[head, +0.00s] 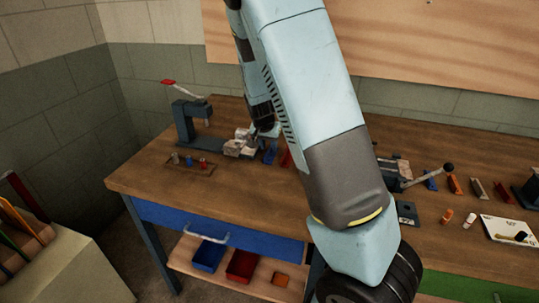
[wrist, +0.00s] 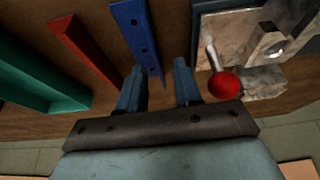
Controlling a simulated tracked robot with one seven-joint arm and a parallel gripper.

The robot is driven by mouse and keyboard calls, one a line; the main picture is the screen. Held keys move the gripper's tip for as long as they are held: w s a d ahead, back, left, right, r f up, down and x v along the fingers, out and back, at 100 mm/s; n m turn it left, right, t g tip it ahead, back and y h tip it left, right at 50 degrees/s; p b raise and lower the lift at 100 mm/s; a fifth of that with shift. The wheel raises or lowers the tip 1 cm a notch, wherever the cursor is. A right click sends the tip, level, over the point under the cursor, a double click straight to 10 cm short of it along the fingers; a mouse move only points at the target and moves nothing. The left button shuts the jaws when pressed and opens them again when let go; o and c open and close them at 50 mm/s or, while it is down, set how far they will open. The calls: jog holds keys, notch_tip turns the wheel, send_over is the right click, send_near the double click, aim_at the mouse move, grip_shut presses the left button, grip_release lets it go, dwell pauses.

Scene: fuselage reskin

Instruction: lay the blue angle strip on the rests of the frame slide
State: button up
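The blue angle strip (wrist: 133,28), with dark holes along it, lies on the bench in the wrist view. In the head view it is a small blue piece (head: 270,156) beside a pale metal fixture (head: 240,147). My gripper (wrist: 158,68) is open, with its two fingers apart and nothing seen held. The strip's near end shows between the fingertips; I cannot tell the height gap. In the head view my gripper (head: 263,128) is dark and partly hidden by my arm. The metal fixture (wrist: 240,38) is right of the fingers; I cannot tell if it is the frame slide.
A red strip (wrist: 86,48) and a green strip (wrist: 42,82) lie left of the blue one. A red-knobbed lever (wrist: 223,85) stands close to the right finger. A press with a red handle (head: 186,120) and a small peg tray (head: 190,163) are on the left bench.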

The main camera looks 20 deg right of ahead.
jog(key=shift+f, duration=0.3)
jog(key=shift+f, duration=0.15)
dwell(0.3)
jog(key=shift+c, duration=0.5)
grip_shut()
